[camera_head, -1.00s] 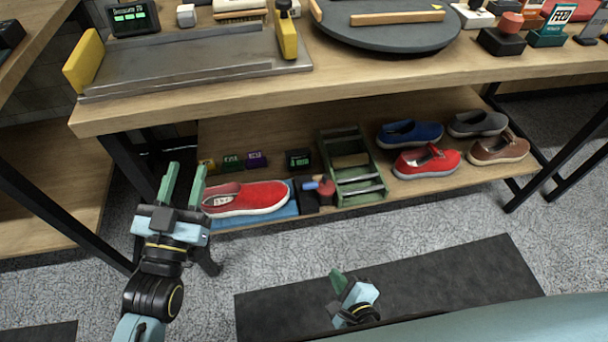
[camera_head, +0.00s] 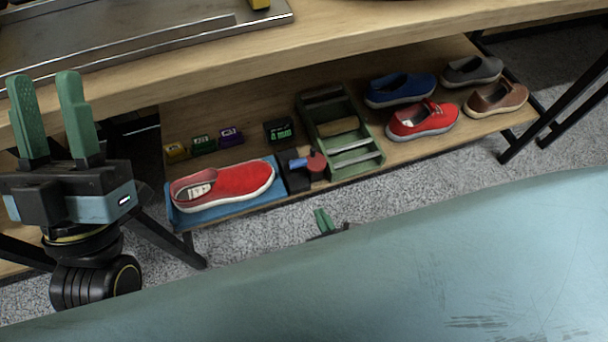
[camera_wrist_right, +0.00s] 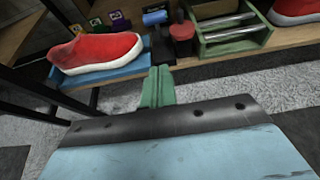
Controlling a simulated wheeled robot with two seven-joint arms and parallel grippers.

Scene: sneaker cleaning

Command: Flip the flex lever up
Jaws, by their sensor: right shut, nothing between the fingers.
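On the lower shelf, a red slip-on shoe (camera_head: 225,186) lies on a blue plate (camera_head: 240,207); both show in the right wrist view, shoe (camera_wrist_right: 98,47) and plate (camera_wrist_right: 125,69). Beside the plate's right end is a dark block with a blue cylindrical part (camera_head: 298,163) and a red round knob (camera_head: 316,161); the wrist view shows the blue part (camera_wrist_right: 155,17) and red-topped piece (camera_wrist_right: 183,31). I cannot tell which is the flex lever. My right gripper (camera_head: 321,219) is shut and empty, in front of and below the shelf. My left gripper (camera_head: 45,82) is open and empty, at the left by the tabletop edge.
A green caddy (camera_head: 340,130) stands right of the dark block. Several shoes, including a blue one (camera_head: 400,88), sit at the shelf's right. Small labelled boxes (camera_head: 203,145) stand behind the red shoe. The tabletop (camera_head: 380,40) overhangs the shelf; carpet lies in front.

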